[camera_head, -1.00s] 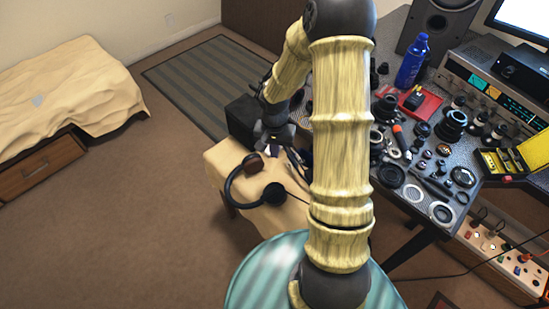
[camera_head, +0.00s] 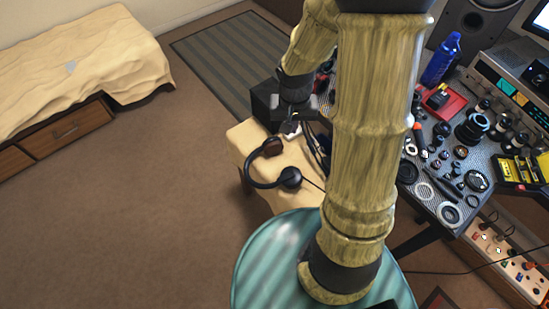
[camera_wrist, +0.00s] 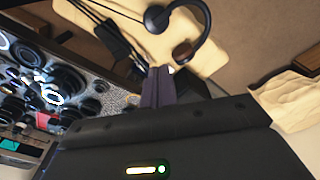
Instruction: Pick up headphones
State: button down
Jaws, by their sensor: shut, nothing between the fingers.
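The headphones (camera_head: 254,176) are dark with a curved band. They lie on a tan cloth-covered seat (camera_head: 242,139), one ear cup brown and the other black. In the wrist view the headphones (camera_wrist: 206,22) are near the top, just beyond and right of the fingertips. My gripper (camera_head: 291,128) hangs near the seat's far edge, above and right of the brown cup in the head view. In the wrist view my gripper (camera_wrist: 160,71) has its fingers together and empty, apart from the headphones. Its height above the seat is hard to tell.
Dark cables (camera_head: 318,150) run beside the headphones over the seat. A black box (camera_head: 264,103) stands behind it. The workbench (camera_head: 437,172), crowded with lens parts, is at right. A draped bed (camera_head: 75,70) is at left, with open carpet between.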

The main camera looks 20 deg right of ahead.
jog(key=s+a+r+n+t+p, duration=0.1)
jog(key=s+a+r+n+p, duration=0.2)
jog(key=s+r, duration=0.4)
notch_tip(320, 180, up, 4)
jog(key=shift+s+a+r+t+p, duration=0.2)
jog(key=shift+t+p, duration=0.2)
jog(key=shift+p, duration=0.35)
